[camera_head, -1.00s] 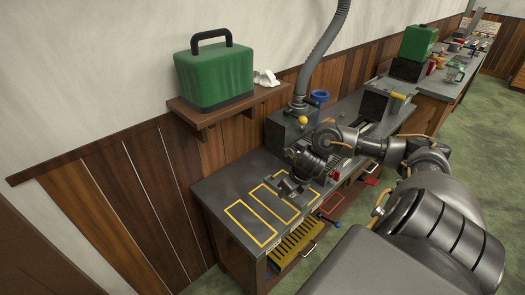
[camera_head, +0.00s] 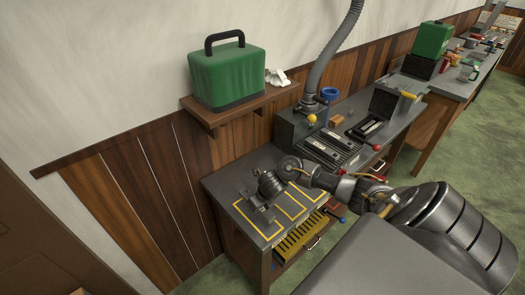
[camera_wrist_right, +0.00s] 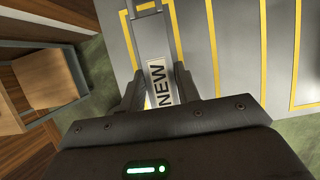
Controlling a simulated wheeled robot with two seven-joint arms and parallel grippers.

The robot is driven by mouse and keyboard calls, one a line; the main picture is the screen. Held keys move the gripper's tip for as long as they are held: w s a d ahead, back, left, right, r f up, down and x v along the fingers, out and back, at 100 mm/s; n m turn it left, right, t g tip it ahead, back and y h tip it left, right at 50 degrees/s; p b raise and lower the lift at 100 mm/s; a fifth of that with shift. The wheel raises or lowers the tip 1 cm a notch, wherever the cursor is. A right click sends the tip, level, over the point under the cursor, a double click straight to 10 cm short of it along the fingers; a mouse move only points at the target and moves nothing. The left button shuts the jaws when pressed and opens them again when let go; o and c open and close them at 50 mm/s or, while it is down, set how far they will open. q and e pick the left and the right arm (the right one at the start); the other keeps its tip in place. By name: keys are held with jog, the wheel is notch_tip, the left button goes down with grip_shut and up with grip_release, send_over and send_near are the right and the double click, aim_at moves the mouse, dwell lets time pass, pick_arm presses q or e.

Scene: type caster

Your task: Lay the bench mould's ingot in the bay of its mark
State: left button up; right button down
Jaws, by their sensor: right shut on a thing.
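My right gripper (camera_head: 262,222) is low over the left end of the grey bench, at the leftmost yellow-outlined bay (camera_head: 240,206). The ingot lies lengthwise between the yellow lines of the bay (camera_wrist_right: 128,45). I cannot tell whether it touches the bench. More yellow bays (camera_head: 290,206) lie to the right, partly behind my arm. My left gripper is out of view.
A slotted grey machine (camera_head: 330,148) with a hose stands behind the bays. A dark tray (camera_head: 368,130) is farther right on the bench. A green case (camera_head: 228,75) stands on the wall shelf.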

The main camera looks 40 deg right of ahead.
jog(key=shift+w+a+f, duration=0.15)
jog(key=shift+w+a, duration=0.05)
jog(key=shift+w, duration=0.05)
notch_tip(320, 180, down, 2)
jog(key=shift+a+f, duration=0.15)
jog(key=shift+f, duration=0.05)
jog(key=shift+w+f, duration=0.1)
jog(key=shift+f, duration=0.45)
jog(key=c, duration=1)
grip_release()
jog(key=shift+f, duration=0.1)
